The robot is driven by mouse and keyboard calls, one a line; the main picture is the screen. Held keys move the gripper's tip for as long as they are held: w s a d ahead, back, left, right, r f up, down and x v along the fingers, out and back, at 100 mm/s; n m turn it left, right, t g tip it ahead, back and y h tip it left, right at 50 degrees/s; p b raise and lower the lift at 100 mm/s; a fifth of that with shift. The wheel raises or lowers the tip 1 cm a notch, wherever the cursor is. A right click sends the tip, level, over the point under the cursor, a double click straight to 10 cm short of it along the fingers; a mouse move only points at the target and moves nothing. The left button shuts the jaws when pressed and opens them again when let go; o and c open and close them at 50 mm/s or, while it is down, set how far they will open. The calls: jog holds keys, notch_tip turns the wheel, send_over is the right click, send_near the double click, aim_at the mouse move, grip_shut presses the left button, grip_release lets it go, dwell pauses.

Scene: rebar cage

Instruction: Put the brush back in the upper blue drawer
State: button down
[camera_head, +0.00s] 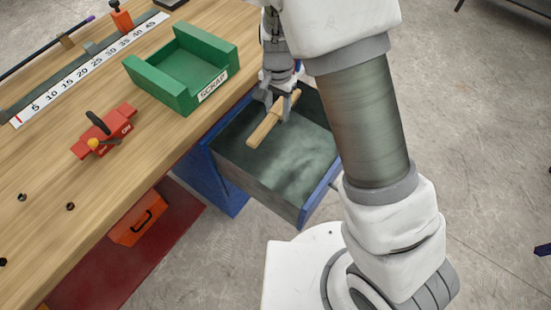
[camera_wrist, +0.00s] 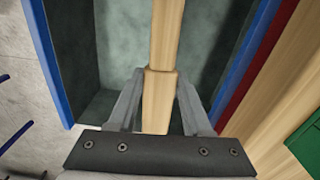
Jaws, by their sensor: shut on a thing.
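The brush (camera_head: 265,130) shows as a pale wooden length over the open drawer, slanting down to the left. My gripper (camera_head: 281,100) is shut on it. In the wrist view the brush (camera_wrist: 163,45) runs straight away between the two fingers of my gripper (camera_wrist: 158,90). No bristles can be made out. The upper blue drawer (camera_head: 255,182) is pulled out from the bench, with grey walls, a blue front and a mottled grey floor. Its inside (camera_wrist: 115,50) lies below the brush in the wrist view. I cannot tell whether the brush touches the floor.
An orange case (camera_head: 138,220) lies on a red shelf below. My arm crosses the drawer's right side.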

notch_tip(320, 180, down, 3)
jog(key=a+b, duration=0.2)
jog(key=a, duration=0.1)
jog(key=b, duration=0.6)
send_near(269, 159)
jog(key=shift+m, duration=0.4)
notch_tip(269, 159, down, 5)
jog(key=shift+w+f, duration=0.1)
jog(key=shift+f, duration=0.1)
jog(key=shift+c, duration=1.7)
grip_release()
notch_tip(269, 159, up, 12)
jog(key=p, duration=0.4)
jog(key=shift+r+p, duration=0.2)
jog(key=shift+p, duration=0.15)
